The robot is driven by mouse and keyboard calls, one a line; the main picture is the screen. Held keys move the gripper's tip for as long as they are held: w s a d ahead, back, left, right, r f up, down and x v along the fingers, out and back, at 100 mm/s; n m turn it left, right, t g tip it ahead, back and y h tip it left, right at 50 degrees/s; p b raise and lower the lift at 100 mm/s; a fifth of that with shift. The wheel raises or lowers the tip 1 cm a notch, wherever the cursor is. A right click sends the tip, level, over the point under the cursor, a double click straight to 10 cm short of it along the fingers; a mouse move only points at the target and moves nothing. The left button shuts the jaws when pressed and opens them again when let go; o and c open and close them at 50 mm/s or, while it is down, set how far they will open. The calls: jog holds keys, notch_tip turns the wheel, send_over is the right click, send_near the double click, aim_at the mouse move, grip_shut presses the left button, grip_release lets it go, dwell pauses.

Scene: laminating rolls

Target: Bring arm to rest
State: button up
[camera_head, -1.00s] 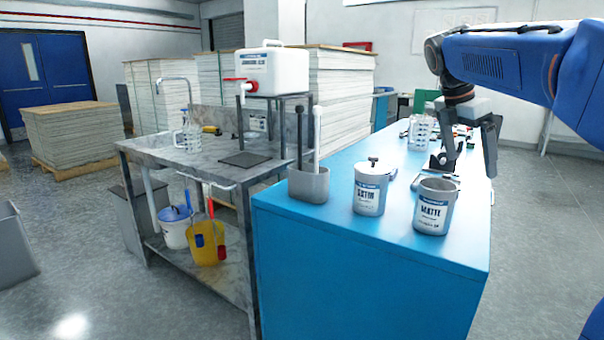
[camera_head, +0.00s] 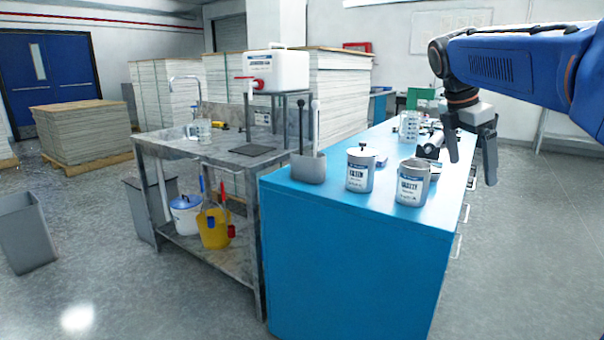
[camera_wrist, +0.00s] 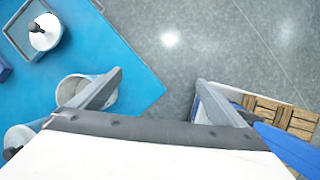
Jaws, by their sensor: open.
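My gripper (camera_head: 471,158) hangs from my blue arm at the right of the head view, over the right edge of the blue bench (camera_head: 350,240). Its two dark fingers point down and stand apart, with nothing between them. In the wrist view my gripper (camera_wrist: 160,100) also shows open, with grey floor between the fingers and the bench's corner to the left. Two labelled cans stand upright on the bench: a lidded one (camera_head: 360,170) and an open one (camera_head: 412,183), both apart from my gripper.
A grey holder (camera_head: 308,168) with upright handles stands on the bench. Left is a metal sink table (camera_head: 190,148) with a white jug (camera_head: 278,71) on a stand. Paper stacks (camera_head: 82,132) stand behind. A grey bin (camera_head: 25,233) is at far left.

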jog(key=s+a+f+m+t+y, duration=0.1)
jog(key=s+a+f+m, duration=0.2)
jog(key=s+f+m, duration=0.3)
jog(key=s+a+f+m+t+y, duration=0.1)
jog(key=s+a+f+m, duration=0.3)
jog(key=s+f+m, duration=0.3)
jog(key=s+a+f+m+t+y, duration=0.1)
jog(key=s+f+m, duration=0.5)
jog(key=s+f, duration=0.7)
jog(key=s+a+y, duration=0.1)
jog(key=s+a, duration=0.1)
jog(key=shift+a+f+t, duration=0.35)
jog(key=shift+t, duration=0.05)
